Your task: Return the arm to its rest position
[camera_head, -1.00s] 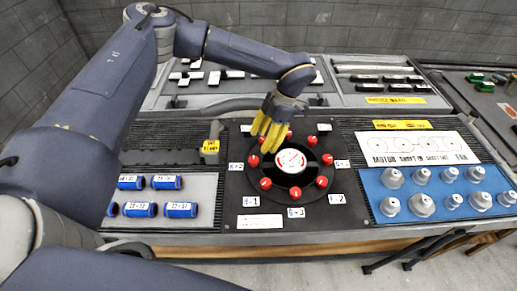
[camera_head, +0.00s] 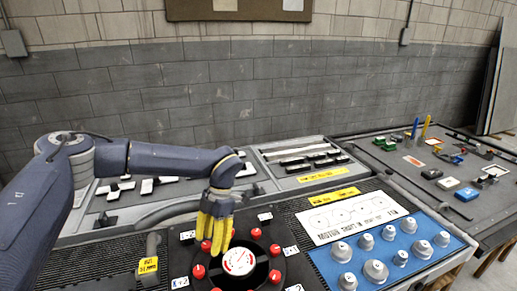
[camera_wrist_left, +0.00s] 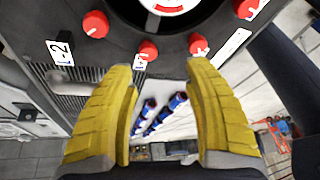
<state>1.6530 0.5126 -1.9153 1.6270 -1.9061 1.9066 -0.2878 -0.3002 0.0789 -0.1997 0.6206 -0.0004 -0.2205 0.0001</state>
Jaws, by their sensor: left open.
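My left arm comes in from the left in the head view. Its yellow-fingered left gripper (camera_head: 214,232) points down over the far left part of the round dial (camera_head: 239,262) with its ring of red knobs. In the left wrist view the two yellow fingers (camera_wrist_left: 158,66) stand apart with nothing between them. Beyond the tips, red knobs (camera_wrist_left: 148,50) show on the black panel. The wrist view does not make clear whether a fingertip touches a knob. My right gripper is not in view.
A blue tray (camera_head: 329,267) with several grey metal caps lies to the right, below a white labelled plate (camera_head: 350,215). A yellow-tagged block (camera_head: 148,268) stands left of the dial. Blue cylinders (camera_wrist_left: 150,110) show in the wrist view. A side table (camera_head: 400,163) holds small parts.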

